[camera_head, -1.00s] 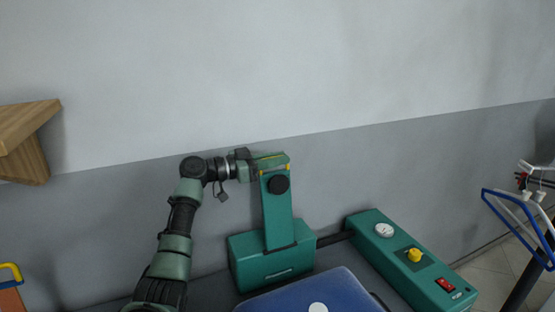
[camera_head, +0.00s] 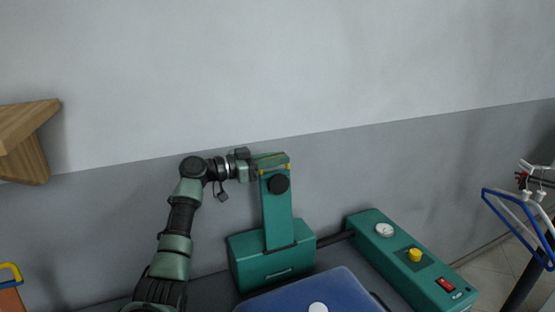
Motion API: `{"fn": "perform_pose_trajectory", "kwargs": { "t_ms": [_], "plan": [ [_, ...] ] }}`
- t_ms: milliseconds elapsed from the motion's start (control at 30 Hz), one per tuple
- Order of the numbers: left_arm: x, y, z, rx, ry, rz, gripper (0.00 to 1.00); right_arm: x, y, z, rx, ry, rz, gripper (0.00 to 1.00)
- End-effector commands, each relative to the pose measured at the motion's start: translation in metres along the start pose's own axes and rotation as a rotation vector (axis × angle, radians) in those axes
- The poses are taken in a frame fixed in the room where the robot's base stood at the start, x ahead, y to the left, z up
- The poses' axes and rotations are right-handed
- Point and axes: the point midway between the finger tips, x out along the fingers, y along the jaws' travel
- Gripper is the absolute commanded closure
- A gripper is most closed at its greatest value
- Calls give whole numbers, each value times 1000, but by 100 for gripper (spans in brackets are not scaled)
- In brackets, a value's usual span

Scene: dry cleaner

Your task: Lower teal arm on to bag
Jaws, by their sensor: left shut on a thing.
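The teal arm (camera_head: 277,213) stands upright on a teal base box (camera_head: 272,268), with a round black knob near its top. My left gripper (camera_head: 265,167) is at the top of the teal arm and is shut on it; the fingers are partly hidden against the teal part. The blue bag (camera_head: 305,293) lies in front of the base at the bottom edge, with a white round spot on it, and is cut off by the frame. The teal arm is raised, apart from the bag. My right gripper is not in view.
A teal control box (camera_head: 408,262) with a gauge, yellow button and red switch lies right of the bag. A wooden shelf (camera_head: 25,140) is on the left wall. Blue and white hangers (camera_head: 520,225) hang at right. An orange item with a yellow handle (camera_head: 10,280) is at lower left.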

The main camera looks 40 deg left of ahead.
Motion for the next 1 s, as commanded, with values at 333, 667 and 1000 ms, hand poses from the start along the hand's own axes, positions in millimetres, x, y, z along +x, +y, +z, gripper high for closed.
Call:
{"fn": "perform_pose_trajectory", "kwargs": {
  "t_ms": [333, 667, 1000],
  "plan": [
    [-1, 33, 0, 123, 6, -2, 100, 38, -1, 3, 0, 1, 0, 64],
    [-1, 101, 6, 358, 4, 0, 100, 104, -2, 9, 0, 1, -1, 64],
    [0, 156, 16, 553, 1, 0, 100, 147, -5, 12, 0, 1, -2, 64]
  ]
}}
